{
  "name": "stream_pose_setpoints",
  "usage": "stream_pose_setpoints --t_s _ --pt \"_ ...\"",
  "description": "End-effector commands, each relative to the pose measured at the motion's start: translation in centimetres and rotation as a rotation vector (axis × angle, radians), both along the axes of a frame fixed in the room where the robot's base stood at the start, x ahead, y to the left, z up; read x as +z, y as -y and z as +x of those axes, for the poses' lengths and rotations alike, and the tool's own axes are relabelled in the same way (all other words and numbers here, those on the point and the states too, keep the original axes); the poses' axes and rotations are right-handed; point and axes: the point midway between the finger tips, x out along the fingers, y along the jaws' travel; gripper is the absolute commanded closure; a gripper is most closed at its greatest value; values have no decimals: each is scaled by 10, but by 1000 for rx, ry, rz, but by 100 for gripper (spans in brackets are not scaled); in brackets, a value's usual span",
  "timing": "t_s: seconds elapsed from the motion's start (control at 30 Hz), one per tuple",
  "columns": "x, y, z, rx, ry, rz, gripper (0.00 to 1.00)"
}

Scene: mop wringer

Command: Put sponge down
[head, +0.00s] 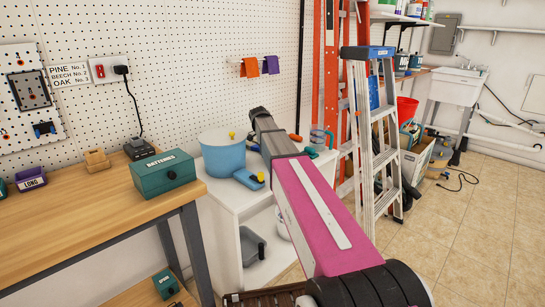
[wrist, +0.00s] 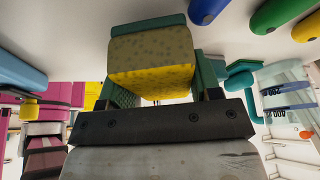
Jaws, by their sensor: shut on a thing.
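The sponge (wrist: 150,55) shows in the wrist view as a yellow block with a green layer on its far side. My gripper (wrist: 154,82) is shut on it, with a green finger at each side. The white cabinet top (wrist: 90,18) lies beyond the sponge; I cannot tell whether they touch. In the head view, my arm reaches over the white cabinet (head: 225,205) and hides the sponge and the fingertips.
Rounded blue (wrist: 206,10) and green (wrist: 274,14) things lie near the sponge. A stepladder (head: 385,140) stands to the right.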

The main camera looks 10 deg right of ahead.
Motion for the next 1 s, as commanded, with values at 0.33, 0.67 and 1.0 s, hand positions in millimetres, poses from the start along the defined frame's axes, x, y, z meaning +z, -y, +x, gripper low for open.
stream_pose_setpoints --t_s 0.33,0.67,1.0 --pt "-19 0 0 0 0 0 61" --pt "-21 0 0 0 0 0 17" --pt "-13 -2 2 0 1 -1 17"
